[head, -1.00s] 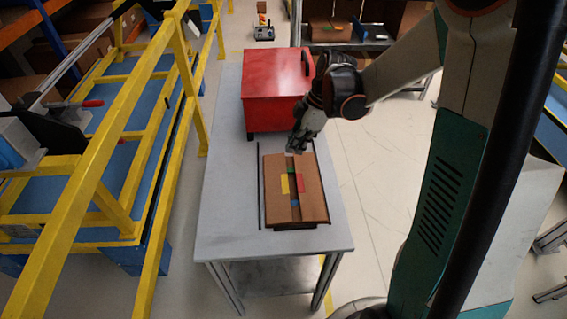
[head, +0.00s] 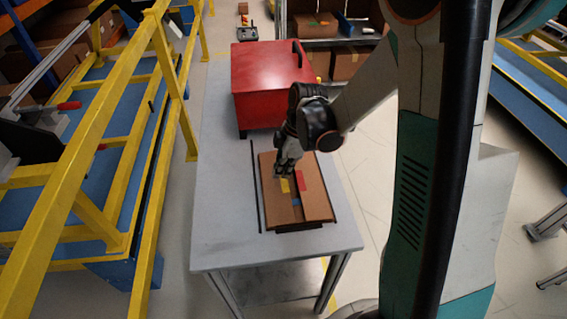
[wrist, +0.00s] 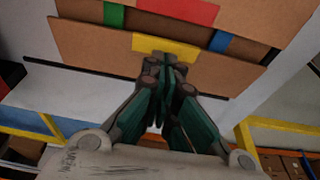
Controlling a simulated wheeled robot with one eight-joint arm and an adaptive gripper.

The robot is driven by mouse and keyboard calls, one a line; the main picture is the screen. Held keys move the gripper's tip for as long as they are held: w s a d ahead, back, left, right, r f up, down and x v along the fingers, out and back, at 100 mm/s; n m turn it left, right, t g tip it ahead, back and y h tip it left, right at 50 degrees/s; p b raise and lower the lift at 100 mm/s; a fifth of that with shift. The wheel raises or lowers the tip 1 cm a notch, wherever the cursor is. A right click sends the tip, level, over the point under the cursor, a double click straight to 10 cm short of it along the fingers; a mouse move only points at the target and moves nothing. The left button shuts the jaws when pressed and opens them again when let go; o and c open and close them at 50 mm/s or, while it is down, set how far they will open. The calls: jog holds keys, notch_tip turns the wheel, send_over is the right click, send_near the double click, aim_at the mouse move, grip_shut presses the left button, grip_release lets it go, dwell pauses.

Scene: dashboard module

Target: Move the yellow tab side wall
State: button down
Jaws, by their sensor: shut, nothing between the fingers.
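A brown cardboard box (head: 315,208) lies on the grey table with two flaps along a central gap. The left flap (head: 278,212) carries the yellow tab (head: 285,186); in the wrist view this yellow-tab flap (wrist: 90,48) is the nearer one. The yellow tab also shows there (wrist: 150,43). A red tab (head: 301,181) is on the opposite flap, and a blue piece (head: 296,202) shows in the gap. My gripper (head: 284,172) is shut and empty, its fingertips (wrist: 167,68) close beside the yellow tab. I cannot tell whether they touch. The green piece (wrist: 114,14) shows only in the wrist view.
A red toolbox (head: 268,80) stands on the table (head: 215,190) behind the box. A thin black strip (head: 256,185) runs along the box's left. The table's left side is clear. Yellow railings (head: 130,160) stand to the left. Shelving with boxes (head: 335,45) is at the back.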

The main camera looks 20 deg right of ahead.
aim_at(282, 182)
jog(key=shift+d+f, duration=0.1)
jog(key=shift+f, duration=0.8)
jog(key=shift+d+f+b, duration=0.2)
jog(key=shift+f+b, duration=0.45)
jog(key=shift+b, duration=0.15)
jog(key=shift+s, duration=0.1)
jog(key=shift+r, duration=0.2)
